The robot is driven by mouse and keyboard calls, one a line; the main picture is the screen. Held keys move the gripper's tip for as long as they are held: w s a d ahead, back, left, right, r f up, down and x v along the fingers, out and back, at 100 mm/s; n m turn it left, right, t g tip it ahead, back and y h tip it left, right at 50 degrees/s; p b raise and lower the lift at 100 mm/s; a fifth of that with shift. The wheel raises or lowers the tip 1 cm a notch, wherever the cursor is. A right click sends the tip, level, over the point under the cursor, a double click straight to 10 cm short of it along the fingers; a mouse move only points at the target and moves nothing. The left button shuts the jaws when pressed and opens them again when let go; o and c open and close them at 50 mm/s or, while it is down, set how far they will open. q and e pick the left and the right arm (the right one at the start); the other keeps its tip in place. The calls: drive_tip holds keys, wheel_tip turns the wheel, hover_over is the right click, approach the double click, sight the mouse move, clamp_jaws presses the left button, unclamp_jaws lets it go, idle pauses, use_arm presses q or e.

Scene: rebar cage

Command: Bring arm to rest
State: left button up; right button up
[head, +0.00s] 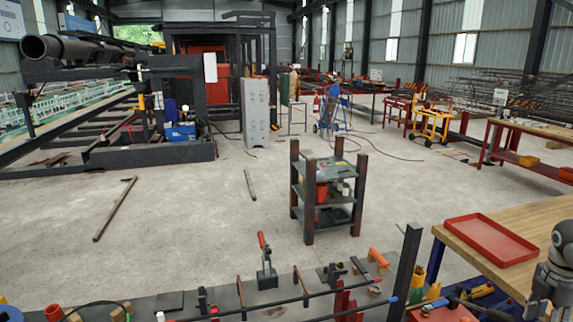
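Part of my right arm (558,262), a grey rounded joint and link, shows at the right edge of the head view, in front of the wooden table. Its gripper does not show. My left arm and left gripper are out of the picture.
A workbench with a red-handled clamp (265,262) and a long thin bar (290,300) runs along the bottom. A red tray (490,241) lies on the wooden table (555,217) at right. A dark shelf rack (327,190) stands beyond on open concrete floor (190,225).

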drive_tip(key=s+d+f+m+h, duration=0.3)
drive_tip(key=s+d+f+m, duration=0.2)
drive_tip(key=s+d+f, duration=0.4)
drive_tip(key=s+d+f+m+h, duration=0.2)
drive_tip(key=s+d+f+m, duration=0.2)
drive_tip(key=d+f, duration=0.6)
drive_tip(key=s+d+f+m+t+h, duration=0.15)
drive_tip(key=s+f, duration=0.25)
drive_tip(key=s, duration=0.4)
drive_tip(key=s+d+f+m, duration=0.15)
drive_tip(key=s+f, duration=0.25)
drive_tip(key=s, duration=0.5)
drive_tip(key=s+d+f+t+h, duration=0.1)
drive_tip(key=s+d+f, duration=0.25)
drive_tip(key=s, duration=0.45)
drive_tip(key=s+a+f+m+g+y, duration=0.1)
drive_tip(key=s+a+f+y, duration=0.15)
drive_tip(key=a+f, duration=0.95)
drive_tip(key=s+a+f+m+y, duration=0.1)
drive_tip(key=s+a+f+y, duration=0.15)
drive_tip(key=a+f, duration=0.95)
drive_tip(key=s+a+f+m+y, duration=0.1)
drive_tip(key=a+y, duration=0.1)
drive_tip(key=a, duration=1.6)
drive_tip(key=s+a+f+m+y, duration=0.1)
drive_tip(key=a+y, duration=0.1)
drive_tip(key=a, duration=1.6)
drive_tip(key=shift+s+a+f, duration=0.2)
drive_tip(key=shift+s+f, duration=0.05)
drive_tip(key=shift+s, duration=0.05)
